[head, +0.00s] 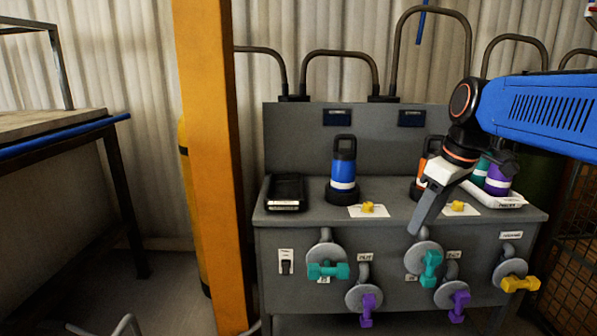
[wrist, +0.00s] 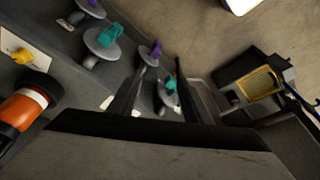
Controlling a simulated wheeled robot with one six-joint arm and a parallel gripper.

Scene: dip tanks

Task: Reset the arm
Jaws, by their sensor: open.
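My arm comes in from the right in the head view, with its blue link reaching over the grey bench. My gripper (head: 418,222) points down in front of the bench's right half, near a teal-handled valve. In the wrist view my gripper (wrist: 155,85) shows two dark fingers spread apart with nothing held between them. Teal (wrist: 108,35) and purple (wrist: 155,50) valve handles show beyond the fingers. An orange bottle (wrist: 27,108) stands at the left of the wrist view; in the head view my wrist partly hides it.
The grey bench (head: 300,236) carries a blue bottle (head: 343,172), a black device (head: 286,192), yellow knobs and a white tray (head: 508,202) with bottles. Several valves with teal, purple and yellow handles stick out in front. An orange post (head: 212,150) stands left of it.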

